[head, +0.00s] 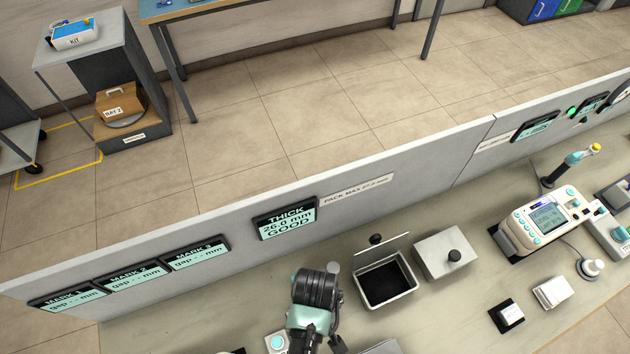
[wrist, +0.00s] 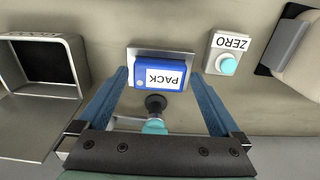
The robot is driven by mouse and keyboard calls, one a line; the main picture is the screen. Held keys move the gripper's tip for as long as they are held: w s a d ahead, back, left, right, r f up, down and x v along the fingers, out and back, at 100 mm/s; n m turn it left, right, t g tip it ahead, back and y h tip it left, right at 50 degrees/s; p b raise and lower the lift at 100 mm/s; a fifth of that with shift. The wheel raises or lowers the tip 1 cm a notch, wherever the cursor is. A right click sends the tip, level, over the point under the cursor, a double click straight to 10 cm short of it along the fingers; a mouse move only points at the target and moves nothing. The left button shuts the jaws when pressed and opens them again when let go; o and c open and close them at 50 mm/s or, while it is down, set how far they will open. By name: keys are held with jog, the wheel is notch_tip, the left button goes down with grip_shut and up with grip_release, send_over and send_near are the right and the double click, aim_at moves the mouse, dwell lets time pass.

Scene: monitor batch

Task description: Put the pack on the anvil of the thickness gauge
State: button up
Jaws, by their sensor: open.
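The pack (wrist: 160,72) is a blue block with a white PACK label, seen in the wrist view. It lies on a pale metal plate (wrist: 188,56), which looks like the anvil of the thickness gauge. A black round tip and a teal knob (wrist: 154,126) of the gauge show at the pack's near side. My gripper (wrist: 159,76) is open, with one blue finger on each side of the pack and gaps between. In the head view my arm hides the pack and anvil. The thickness display (head: 286,219) reads 26.0 mm GOOD.
A ZERO button (wrist: 228,64) stands right of the pack. An open box with a dark inside (head: 386,283) and a lidded grey box (head: 445,252) stand right of my arm. A low grey partition (head: 390,195) runs behind the bench, with a PACK MAX label.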

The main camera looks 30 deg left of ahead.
notch_tip(320, 180, up, 11)
jog(key=w+r+m+t+y, duration=0.25)
jog(key=w+r+t, duration=0.65)
jog(key=w+r, duration=0.85)
jog(key=w+d+r+m+t, duration=0.1)
jog(key=w+r+m+t, duration=0.35)
jog(key=r, duration=0.95)
jog(key=d+r+t, duration=0.2)
jog(key=r+t, duration=0.1)
jog(key=r, duration=0.6)
jog(key=d+r+t, duration=0.2)
jog(key=r+t, duration=0.2)
jog(key=r, duration=0.4)
jog(key=s+d+r+m+t+h, duration=0.1)
jog(key=s+d+r+t, duration=0.1)
jog(key=s+r, duration=0.3)
jog(key=s+d+r+m+t+h, duration=0.1)
jog(key=s+r+t, duration=0.4)
jog(key=r, duration=0.8)
jog(key=shift+s+d+m, duration=0.25)
jog(key=shift+d+m, duration=0.2)
jog(key=shift+m, duration=0.25)
jog(key=shift+f+h, duration=0.15)
jog(key=shift+h, duration=0.1)
